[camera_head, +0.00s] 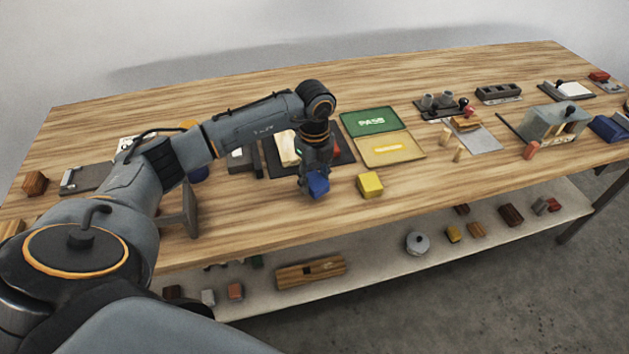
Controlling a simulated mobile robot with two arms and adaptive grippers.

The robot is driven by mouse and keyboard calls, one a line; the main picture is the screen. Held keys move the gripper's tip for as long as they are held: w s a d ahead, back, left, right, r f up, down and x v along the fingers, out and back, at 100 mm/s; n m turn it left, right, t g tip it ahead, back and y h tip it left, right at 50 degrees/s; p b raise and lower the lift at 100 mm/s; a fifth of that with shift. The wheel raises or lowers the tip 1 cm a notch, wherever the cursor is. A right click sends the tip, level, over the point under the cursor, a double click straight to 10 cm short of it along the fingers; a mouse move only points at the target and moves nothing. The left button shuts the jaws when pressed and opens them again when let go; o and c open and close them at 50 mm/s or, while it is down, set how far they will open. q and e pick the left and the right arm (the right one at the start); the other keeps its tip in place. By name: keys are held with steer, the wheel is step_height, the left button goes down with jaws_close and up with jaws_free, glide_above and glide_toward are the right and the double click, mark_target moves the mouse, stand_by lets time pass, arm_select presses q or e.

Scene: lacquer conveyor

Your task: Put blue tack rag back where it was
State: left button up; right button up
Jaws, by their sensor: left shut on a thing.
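My left gripper (313,181) points down over the front part of the wooden table, near the middle of the view. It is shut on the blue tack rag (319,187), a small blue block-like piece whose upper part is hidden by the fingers. I cannot tell whether the rag touches the tabletop. A yellow block (370,185) sits just right of the rag, apart from it. My right gripper is not in view.
A dark mat (343,155) lies behind the gripper. A green PASS tray (369,121) and a yellow tray (407,149) lie right of it. Fixtures and small blocks crowd the table's right side. Bare wood (310,220) runs along the front edge, above a lower shelf (380,262).

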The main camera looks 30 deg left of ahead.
arm_select(q)
steer(key=shift+s+f, duration=0.1)
steer(key=shift+f, duration=0.95)
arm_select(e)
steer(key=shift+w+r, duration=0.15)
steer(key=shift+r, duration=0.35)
arm_select(q)
steer(key=shift+f, duration=0.15)
steer(key=o, duration=1)
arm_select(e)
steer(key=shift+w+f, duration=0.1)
